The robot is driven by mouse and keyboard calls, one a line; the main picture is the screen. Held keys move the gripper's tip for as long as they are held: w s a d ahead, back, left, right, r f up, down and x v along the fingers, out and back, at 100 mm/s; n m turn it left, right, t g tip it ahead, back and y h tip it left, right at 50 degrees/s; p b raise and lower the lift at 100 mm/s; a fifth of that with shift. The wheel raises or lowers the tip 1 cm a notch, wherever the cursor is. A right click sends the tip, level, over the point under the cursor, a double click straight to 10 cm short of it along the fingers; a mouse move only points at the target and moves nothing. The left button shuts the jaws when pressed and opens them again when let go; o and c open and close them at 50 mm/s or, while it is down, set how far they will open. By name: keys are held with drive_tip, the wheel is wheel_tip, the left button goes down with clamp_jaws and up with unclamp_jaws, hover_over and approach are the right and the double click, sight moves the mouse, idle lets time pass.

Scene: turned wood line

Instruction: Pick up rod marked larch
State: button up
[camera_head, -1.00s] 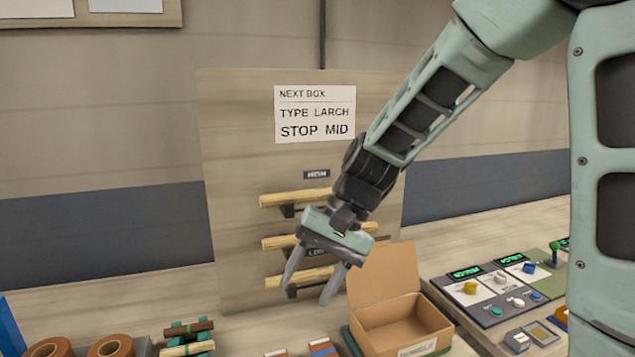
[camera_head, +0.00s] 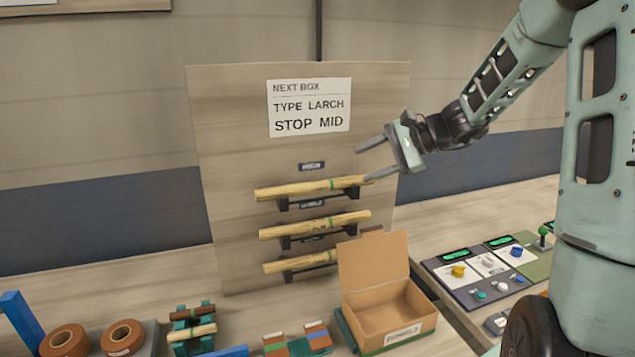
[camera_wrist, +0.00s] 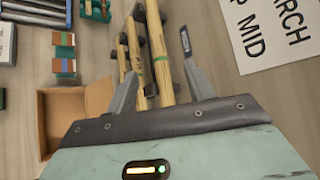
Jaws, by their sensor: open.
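Three pale wooden rods with green bands lie on dark brackets on an upright board (camera_head: 230,130): a top rod (camera_head: 290,190), a middle rod (camera_head: 290,230) and a lower rod (camera_head: 290,265). Small dark labels sit by them, too blurred to read, so I cannot tell which is larch. My gripper (camera_head: 363,164) is open and empty, at the right end of the top rod, fingers pointing left. In the wrist view the top rod (camera_wrist: 158,45) appears between the open fingers (camera_wrist: 160,70); whether they touch it I cannot tell.
A sheet (camera_head: 310,107) reads "NEXT BOX, TYPE LARCH, STOP MID". An open cardboard box (camera_head: 385,322) stands below the rods on the right. A control panel (camera_head: 485,275) is further right. Brown rolls (camera_head: 122,337) and a small rack (camera_head: 192,330) stand at lower left.

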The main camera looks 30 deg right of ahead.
sight(323, 184)
drive_tip(key=shift+f+p+x, duration=0.15)
drive_tip(key=shift+p+x, duration=1.1)
drive_tip(key=shift+x, duration=2)
drive_tip(key=shift+f+p+x, duration=0.15)
drive_tip(key=shift+p+x, duration=1.05)
drive_tip(key=shift+x, duration=2.05)
drive_tip(key=shift+s+d, duration=0.1)
drive_tip(key=shift+d, duration=0.05)
drive_tip(key=c, duration=1.1)
